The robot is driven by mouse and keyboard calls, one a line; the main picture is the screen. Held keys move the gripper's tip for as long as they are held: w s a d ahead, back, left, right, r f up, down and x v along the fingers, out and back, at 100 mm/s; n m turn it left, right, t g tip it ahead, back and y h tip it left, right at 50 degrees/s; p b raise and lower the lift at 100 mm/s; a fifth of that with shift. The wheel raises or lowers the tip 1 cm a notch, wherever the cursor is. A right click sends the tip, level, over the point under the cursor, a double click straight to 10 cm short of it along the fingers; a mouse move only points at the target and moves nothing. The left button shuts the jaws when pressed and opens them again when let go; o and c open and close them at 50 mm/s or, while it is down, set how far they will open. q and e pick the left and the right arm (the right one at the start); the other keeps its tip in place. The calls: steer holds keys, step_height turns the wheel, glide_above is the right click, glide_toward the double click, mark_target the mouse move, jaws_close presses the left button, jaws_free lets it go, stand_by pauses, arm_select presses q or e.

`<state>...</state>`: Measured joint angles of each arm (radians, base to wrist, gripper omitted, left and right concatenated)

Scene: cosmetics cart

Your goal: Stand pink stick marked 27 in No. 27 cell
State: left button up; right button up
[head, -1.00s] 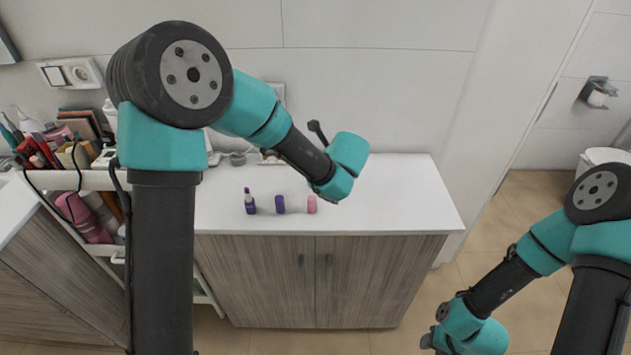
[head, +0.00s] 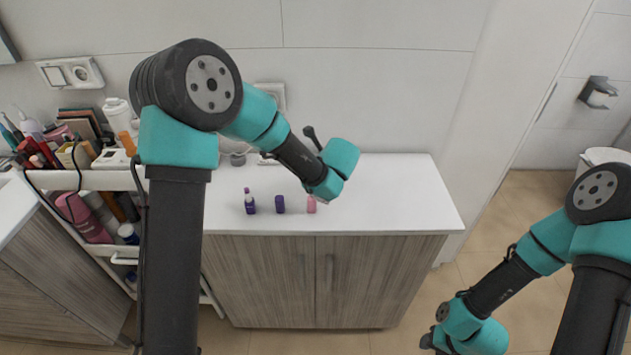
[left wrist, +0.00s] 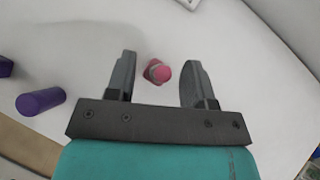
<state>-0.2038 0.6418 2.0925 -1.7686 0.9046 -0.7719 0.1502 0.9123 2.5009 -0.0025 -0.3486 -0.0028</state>
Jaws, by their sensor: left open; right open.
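The pink stick (head: 311,205) is on the white counter, right of two purple items; the gripper partly covers it in the head view. In the left wrist view the pink stick (left wrist: 157,73) shows between my left gripper's fingers (left wrist: 158,66), apart from both. My left gripper is open and empty. No number is readable on the stick. My right gripper (head: 431,341) is low at the right over the floor, far from the counter; its fingers are hardly visible. I cannot make out a cell marked No. 27.
The crowded cosmetics cart (head: 103,181) is at the left, partly behind my left arm. The right half of the counter (head: 400,195) is clear.

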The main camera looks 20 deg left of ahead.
stand_by(0.3)
arm_select(q)
jaws_close()
stand_by(0.3)
